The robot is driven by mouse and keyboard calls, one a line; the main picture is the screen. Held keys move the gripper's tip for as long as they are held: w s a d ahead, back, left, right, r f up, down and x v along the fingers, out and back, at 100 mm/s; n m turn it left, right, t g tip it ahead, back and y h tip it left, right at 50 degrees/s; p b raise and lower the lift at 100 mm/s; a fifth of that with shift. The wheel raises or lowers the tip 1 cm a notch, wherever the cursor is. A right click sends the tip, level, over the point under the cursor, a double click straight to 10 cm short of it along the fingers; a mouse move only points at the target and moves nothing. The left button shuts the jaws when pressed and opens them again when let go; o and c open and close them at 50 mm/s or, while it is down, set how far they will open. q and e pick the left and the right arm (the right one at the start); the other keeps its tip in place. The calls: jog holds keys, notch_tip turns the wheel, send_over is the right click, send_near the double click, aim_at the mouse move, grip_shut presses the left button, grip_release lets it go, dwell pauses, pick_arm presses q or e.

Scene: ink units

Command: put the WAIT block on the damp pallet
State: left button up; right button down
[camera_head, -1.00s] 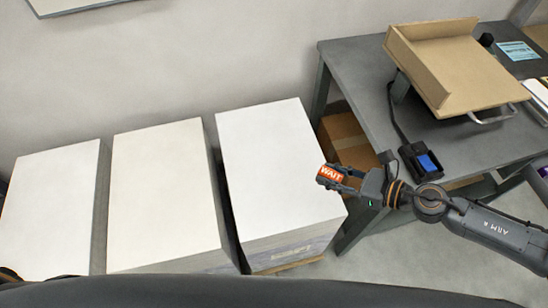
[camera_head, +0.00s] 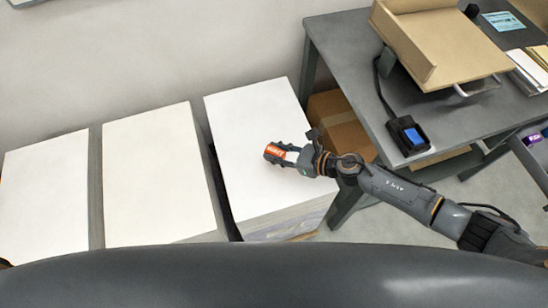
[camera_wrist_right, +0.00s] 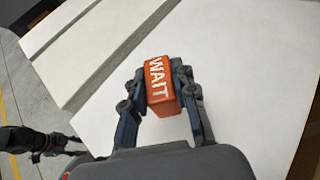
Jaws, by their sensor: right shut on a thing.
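The orange-red WAIT block (camera_head: 275,152) is held between the fingers of my right gripper (camera_head: 287,154), above the white top of the right-hand stack (camera_head: 235,110). In the right wrist view the block (camera_wrist_right: 160,80) shows its white lettering, with a finger on each side. A gap between block and stack top cannot be judged. Two more white-topped stacks, the middle one (camera_head: 155,165) and the left one (camera_head: 45,190), stand beside it. No label shows which pallet is damp. My left gripper (camera_wrist_right: 70,145) seems to show small and dark in the right wrist view.
A grey table (camera_head: 350,60) stands at the right with a tilted cardboard tray (camera_head: 460,50) and a black device with a blue screen (camera_head: 410,135). A cardboard box (camera_head: 340,125) sits under it. The visible stack tops are otherwise bare.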

jog(key=shift+w+a+f, duration=0.1)
jog(key=shift+a+f, duration=0.15)
jog(key=shift+f, duration=0.05)
notch_tip(320, 180, down, 2)
jog(key=shift+a+f+b, duration=0.15)
jog(key=shift+f+b, duration=0.1)
jog(key=shift+b, duration=0.25)
jog(key=shift+f, duration=0.45)
jog(key=shift+f+b, duration=0.2)
jog(key=shift+b, duration=0.1)
jog(key=c, duration=1.1)
grip_release()
jog(key=shift+o, duration=0.2)
jog(key=shift+r, duration=0.15)
